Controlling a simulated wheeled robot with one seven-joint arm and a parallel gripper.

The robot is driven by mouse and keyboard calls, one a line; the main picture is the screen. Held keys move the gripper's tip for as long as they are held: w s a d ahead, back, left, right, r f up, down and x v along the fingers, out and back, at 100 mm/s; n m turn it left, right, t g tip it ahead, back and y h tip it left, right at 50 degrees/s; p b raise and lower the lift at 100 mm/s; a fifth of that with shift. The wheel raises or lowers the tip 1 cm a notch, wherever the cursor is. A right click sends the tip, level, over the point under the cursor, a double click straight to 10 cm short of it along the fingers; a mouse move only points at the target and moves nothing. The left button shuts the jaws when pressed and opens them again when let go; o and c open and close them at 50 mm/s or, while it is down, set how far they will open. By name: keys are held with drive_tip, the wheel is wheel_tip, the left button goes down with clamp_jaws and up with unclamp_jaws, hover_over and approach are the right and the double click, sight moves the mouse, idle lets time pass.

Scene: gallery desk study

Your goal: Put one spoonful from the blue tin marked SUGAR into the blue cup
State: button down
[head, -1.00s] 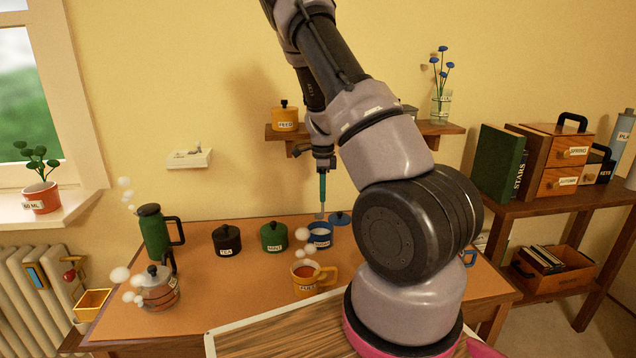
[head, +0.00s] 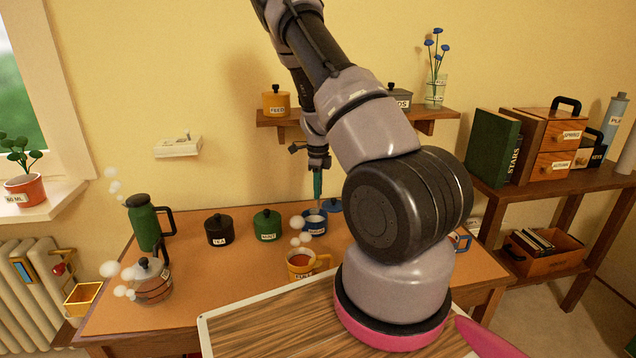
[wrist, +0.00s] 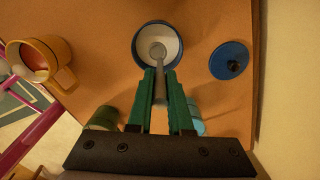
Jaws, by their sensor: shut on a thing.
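The blue tin (head: 314,224) stands without its lid on the desk; its label is too small to read surely. It shows from above in the wrist view (wrist: 138,46), with white contents. Its blue lid (wrist: 231,58) lies beside it. My gripper (head: 318,162) is above the tin, shut on a teal-handled spoon (head: 318,184). The spoon's grey bowl (wrist: 158,50) is down at the tin's opening; whether it holds sugar, I cannot tell.
An orange mug (head: 300,266) with steaming drink stands in front of the tin. A green tin (head: 267,226) and a black tin (head: 219,231) stand to its left. A green flask (head: 146,224) and a steaming pot (head: 152,284) are further left. A shelf (head: 436,116) hangs behind.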

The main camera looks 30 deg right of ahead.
drive_tip(key=shift+f, duration=2.45)
drive_tip(key=shift+r, duration=3.95)
drive_tip(key=shift+s+d, duration=0.1)
